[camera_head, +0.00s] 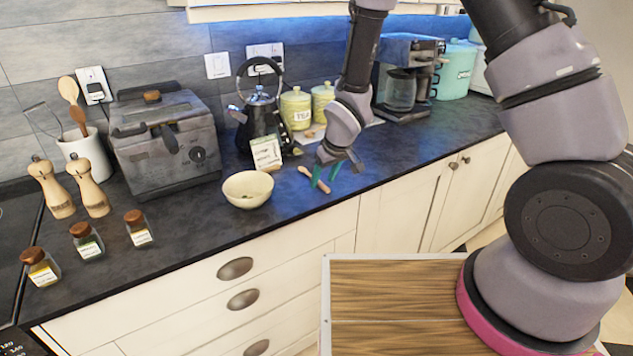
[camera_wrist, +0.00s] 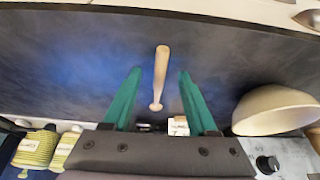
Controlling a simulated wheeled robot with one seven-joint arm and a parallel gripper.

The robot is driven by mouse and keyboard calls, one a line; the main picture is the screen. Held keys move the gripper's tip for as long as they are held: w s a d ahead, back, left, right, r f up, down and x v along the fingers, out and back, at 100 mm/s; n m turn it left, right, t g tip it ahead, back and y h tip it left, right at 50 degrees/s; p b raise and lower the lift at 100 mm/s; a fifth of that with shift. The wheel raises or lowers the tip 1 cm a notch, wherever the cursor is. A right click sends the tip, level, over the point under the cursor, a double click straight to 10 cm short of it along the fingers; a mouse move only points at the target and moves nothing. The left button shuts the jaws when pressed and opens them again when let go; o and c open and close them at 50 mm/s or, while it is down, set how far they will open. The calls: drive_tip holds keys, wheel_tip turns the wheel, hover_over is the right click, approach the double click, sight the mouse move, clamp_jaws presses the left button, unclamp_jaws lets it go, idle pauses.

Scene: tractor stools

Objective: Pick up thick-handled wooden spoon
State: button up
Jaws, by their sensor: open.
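A small light-wood piece with a thick handle, which looks like the thick-handled wooden spoon (camera_head: 307,173), lies on the dark counter just right of the cream bowl. In the wrist view the spoon (camera_wrist: 161,72) lies lengthwise between my two green fingers, with a small knob at its lower end. My gripper (camera_head: 325,178) is open above the counter at the spoon. In the wrist view my gripper (camera_wrist: 160,76) has one finger on each side of it, with gaps on both sides. The height of the fingertips over the counter is hard to tell.
The cream bowl (camera_head: 247,189) stands close by on the left, and also in the wrist view (camera_wrist: 277,109). Behind are a small card (camera_head: 266,152), a black kettle (camera_head: 262,122) and yellow canisters (camera_head: 295,108). A white crock (camera_head: 86,154) holds utensils. The counter's front edge is near.

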drive_tip(key=shift+w+a+f, duration=0.1)
drive_tip(key=shift+w+f, duration=0.05)
drive_tip(key=shift+f, duration=0.25)
drive_tip(key=shift+c, duration=0.3)
clamp_jaws()
